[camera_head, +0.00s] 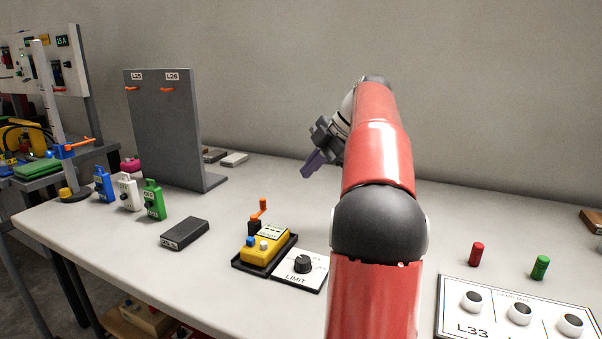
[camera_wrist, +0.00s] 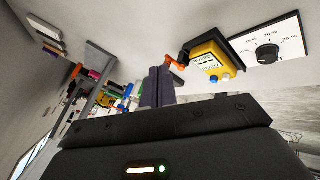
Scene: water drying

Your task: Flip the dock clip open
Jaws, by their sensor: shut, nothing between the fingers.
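A yellow device (camera_head: 265,247) with a blue and a white knob sits in a black dock (camera_head: 283,262) on the table. An orange clip (camera_head: 259,211) on a black post stands at its back edge, its upper part raised and bent to the side. My gripper (camera_head: 308,168) is shut and empty, in the air behind and to the right of the clip in the head view. In the wrist view the closed fingers (camera_wrist: 158,87) show just left of the orange clip (camera_wrist: 174,63) and the yellow device (camera_wrist: 213,60). I cannot tell the clip's exact latch state.
A LIMIT dial plate (camera_head: 301,271) lies beside the dock. A dark block (camera_head: 185,233) lies to the left. Blue, white and green tags (camera_head: 153,199) stand near a grey panel (camera_head: 165,130) with orange hooks. An L33 panel (camera_head: 497,318) is at right.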

